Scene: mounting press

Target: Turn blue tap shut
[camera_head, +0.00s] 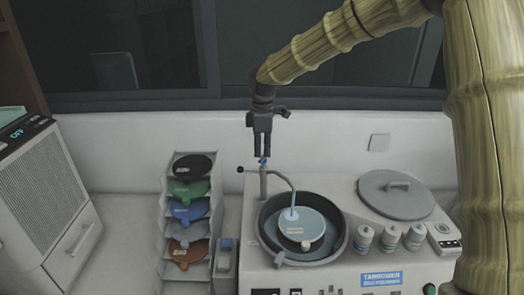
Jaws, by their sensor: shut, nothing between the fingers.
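The blue tap (263,161) is a small blue piece on top of a grey pipe that rises from the white machine, left of its round basin. The pipe's curved spout (281,177) reaches right over the basin. A thin light-blue streak, which looks like water, runs from the spout end to the disc below. My gripper (262,154) points down directly above the tap, fingers shut and empty. Its tips are at or just above the blue piece; I cannot tell whether they touch. The tips partly hide the tap, and its turn angle is too small to read.
The dark basin (337,245) holds a pale blue disc (304,226). A grey lid (396,193) and several small bottles stand to its right. A rack (171,238) of coloured discs stands left. A black knob (240,170) sits beside the pipe. The wall is behind.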

